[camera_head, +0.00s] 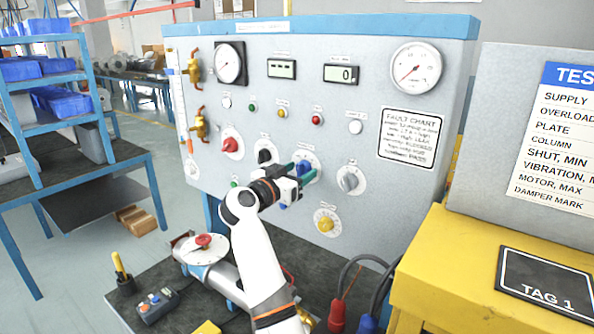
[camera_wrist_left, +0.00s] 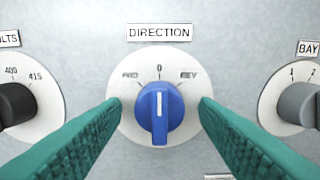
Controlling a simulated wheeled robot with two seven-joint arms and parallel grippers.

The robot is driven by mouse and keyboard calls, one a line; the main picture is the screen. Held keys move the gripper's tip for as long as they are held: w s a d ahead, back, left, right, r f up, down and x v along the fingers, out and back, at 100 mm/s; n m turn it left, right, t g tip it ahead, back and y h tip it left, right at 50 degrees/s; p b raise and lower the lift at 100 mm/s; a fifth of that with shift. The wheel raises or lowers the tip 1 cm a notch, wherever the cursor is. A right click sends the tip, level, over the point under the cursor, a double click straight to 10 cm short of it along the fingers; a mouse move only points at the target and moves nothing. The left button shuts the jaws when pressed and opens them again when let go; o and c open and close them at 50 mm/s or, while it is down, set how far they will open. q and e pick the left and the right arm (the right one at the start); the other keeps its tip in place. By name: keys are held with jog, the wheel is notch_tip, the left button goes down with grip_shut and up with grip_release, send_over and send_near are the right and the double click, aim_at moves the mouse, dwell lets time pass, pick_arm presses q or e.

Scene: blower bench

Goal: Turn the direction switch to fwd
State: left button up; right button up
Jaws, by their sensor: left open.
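The direction switch is a blue knob (camera_wrist_left: 159,113) on a round white plate under a "DIRECTION" label in the left wrist view. Its white pointer line stands upright at 0, with the fwd mark at upper left and the rev mark at upper right. In the head view the blue knob (camera_head: 304,169) is partly hidden by my gripper. My left gripper (camera_wrist_left: 160,113) is open, its green fingers on either side of the knob and apart from it. In the head view the left gripper (camera_head: 302,174) is in front of the panel. My right gripper is not in view.
A black knob (camera_wrist_left: 14,104) is to the left and a grey knob (camera_wrist_left: 301,104) to the right of the switch. The panel (camera_head: 370,225) also carries gauges, lamps and a yellow knob (camera_head: 326,224). A yellow cabinet (camera_head: 455,260) stands at right.

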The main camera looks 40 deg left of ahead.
pick_arm(q)
jog(key=c, duration=1)
jog(key=shift+o, duration=0.2)
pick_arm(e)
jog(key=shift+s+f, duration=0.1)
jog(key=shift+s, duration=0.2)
pick_arm(q)
jog(key=shift+f, duration=0.1)
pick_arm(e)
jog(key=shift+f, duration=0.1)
pick_arm(q)
jog(key=shift+n, duration=0.4)
jog(key=shift+n+b, duration=0.4)
jog(key=shift+n, duration=0.1)
jog(key=shift+n+p, duration=0.4)
jog(key=shift+n, duration=0.8)
jog(key=shift+n+p, duration=1.15)
jog(key=shift+n, duration=1.25)
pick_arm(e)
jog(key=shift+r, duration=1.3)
